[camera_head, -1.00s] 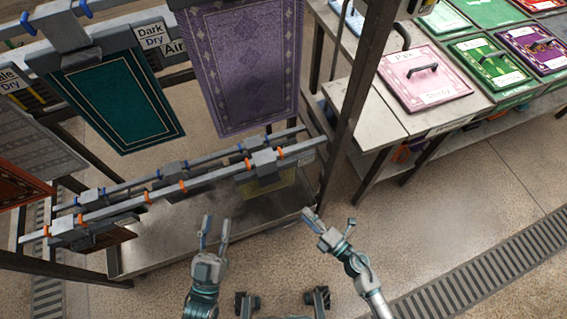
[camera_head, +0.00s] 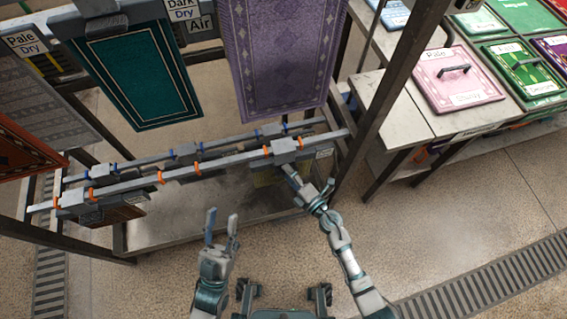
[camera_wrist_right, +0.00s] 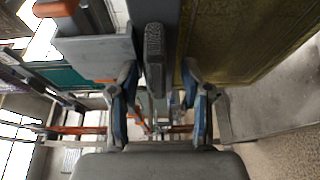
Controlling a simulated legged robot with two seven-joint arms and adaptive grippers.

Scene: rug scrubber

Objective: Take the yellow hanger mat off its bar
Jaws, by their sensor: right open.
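The yellow hanger mat (camera_head: 268,176) hangs below the right end of the lower front bar (camera_head: 220,164), partly hidden by the bar and my right arm. In the right wrist view it fills the upper right (camera_wrist_right: 235,40). A grey hanger block (camera_head: 287,148) sits on the bar above it. My right gripper (camera_head: 293,175) is at the mat's right side, just below the block. In the right wrist view its fingers (camera_wrist_right: 160,100) are apart, with a dark upright grey piece (camera_wrist_right: 154,60) between or just beyond them; contact is unclear. My left gripper (camera_head: 221,222) is open and empty before the rack.
A purple mat (camera_head: 275,60) and a teal mat (camera_head: 138,75) hang above. A dark rack post (camera_head: 390,95) stands close on the right. A table with lidded bins, including a pink one (camera_head: 455,85), lies beyond it. The floor in front is clear.

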